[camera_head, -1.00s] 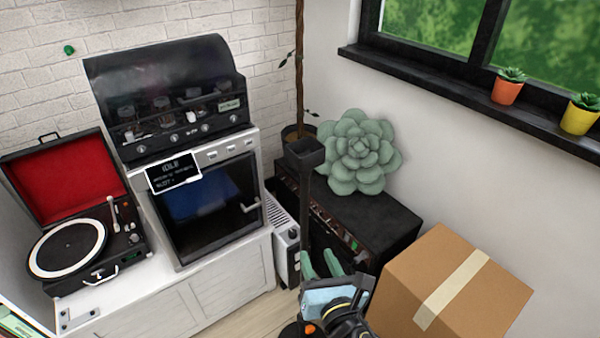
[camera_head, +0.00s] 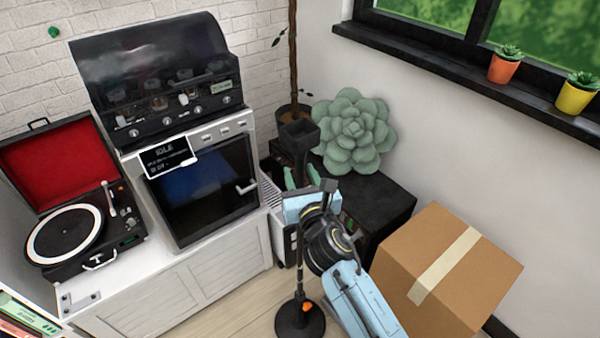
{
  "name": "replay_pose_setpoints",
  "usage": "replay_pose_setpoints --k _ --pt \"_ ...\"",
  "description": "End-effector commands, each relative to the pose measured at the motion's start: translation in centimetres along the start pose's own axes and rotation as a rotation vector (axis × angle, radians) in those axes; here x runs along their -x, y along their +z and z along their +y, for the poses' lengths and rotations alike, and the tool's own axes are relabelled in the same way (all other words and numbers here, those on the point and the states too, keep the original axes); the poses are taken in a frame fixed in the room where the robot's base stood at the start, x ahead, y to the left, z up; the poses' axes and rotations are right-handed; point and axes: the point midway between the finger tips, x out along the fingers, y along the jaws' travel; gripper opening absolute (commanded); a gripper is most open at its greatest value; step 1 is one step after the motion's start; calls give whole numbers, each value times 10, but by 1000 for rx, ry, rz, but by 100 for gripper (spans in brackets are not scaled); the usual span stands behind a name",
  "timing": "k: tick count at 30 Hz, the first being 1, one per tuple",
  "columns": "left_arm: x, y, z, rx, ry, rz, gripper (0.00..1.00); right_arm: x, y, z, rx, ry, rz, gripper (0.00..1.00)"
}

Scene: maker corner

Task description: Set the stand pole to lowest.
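The stand is a thin black pole with a square, cup-like head (camera_head: 299,134) on top. It stands upright on a round black base (camera_head: 300,322), with an orange knob (camera_head: 308,307) low on the pole. My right gripper (camera_head: 300,177) is raised just below the head. Its two green fingers are apart, one on each side of the pole in the picture. I cannot tell whether they touch it. My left gripper is not in view.
A cardboard box (camera_head: 446,270) stands right of my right arm. A black cabinet (camera_head: 385,205) bearing a large green succulent (camera_head: 352,133) is behind the stand. A white counter (camera_head: 185,290) with an oven (camera_head: 205,190) and record player (camera_head: 75,232) is at left. Some floor is clear around the base.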

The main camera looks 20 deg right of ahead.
Motion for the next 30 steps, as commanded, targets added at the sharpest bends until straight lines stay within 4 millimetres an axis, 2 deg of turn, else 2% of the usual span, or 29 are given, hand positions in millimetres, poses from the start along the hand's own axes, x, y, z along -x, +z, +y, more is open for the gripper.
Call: replay_pose_setpoints --k 4,12,21,30 --pt "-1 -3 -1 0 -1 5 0 -8 0 0 1 -1 0 37" --pt "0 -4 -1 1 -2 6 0 -8 0 0 1 0 0 37" --pt "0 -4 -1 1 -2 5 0 -8 0 0 0 0 0 0" --pt "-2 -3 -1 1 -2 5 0 -8 -2 1 0 2 0 0"
